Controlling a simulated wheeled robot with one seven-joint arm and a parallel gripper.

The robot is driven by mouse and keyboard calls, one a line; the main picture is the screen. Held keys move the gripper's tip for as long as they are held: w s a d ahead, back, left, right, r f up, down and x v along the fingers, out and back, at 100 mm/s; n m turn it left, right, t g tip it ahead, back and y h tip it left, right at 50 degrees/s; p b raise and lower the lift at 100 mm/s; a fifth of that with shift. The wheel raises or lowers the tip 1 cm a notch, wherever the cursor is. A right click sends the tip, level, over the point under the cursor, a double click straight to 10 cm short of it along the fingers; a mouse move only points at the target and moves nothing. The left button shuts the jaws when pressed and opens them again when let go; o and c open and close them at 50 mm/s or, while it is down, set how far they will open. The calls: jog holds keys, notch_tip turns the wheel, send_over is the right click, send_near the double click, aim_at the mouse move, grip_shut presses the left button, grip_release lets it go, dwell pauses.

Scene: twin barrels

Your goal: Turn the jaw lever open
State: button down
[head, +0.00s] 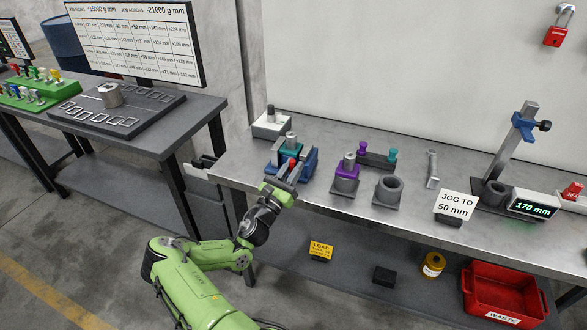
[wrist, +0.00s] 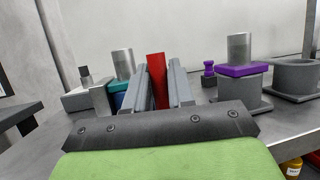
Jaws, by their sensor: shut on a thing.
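The jaw lever shows as a red upright piece (wrist: 156,80) between my gripper's two grey fingers in the wrist view. In the head view its red top (head: 292,162) sits at the front of a blue vise-like fixture (head: 309,165) with a teal part and a grey cylinder in it. My gripper (head: 284,174) reaches in from the front and is shut on the red lever. It also shows in the wrist view (wrist: 160,92). The lever's lower end and pivot are hidden by my gripper.
Right of the fixture stand a purple-collared holder (head: 345,183) with a grey cylinder and an empty grey cup (head: 388,192). A white box (head: 271,124) is behind it. Farther right are a "JOG TO 50 mm" sign (head: 457,206) and a display reading 170 mm (head: 534,206).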

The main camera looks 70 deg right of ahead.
dwell(0.3)
jog(key=c, duration=1.1)
grip_release()
jog(key=shift+o, duration=0.2)
jog(key=v, duration=1.6)
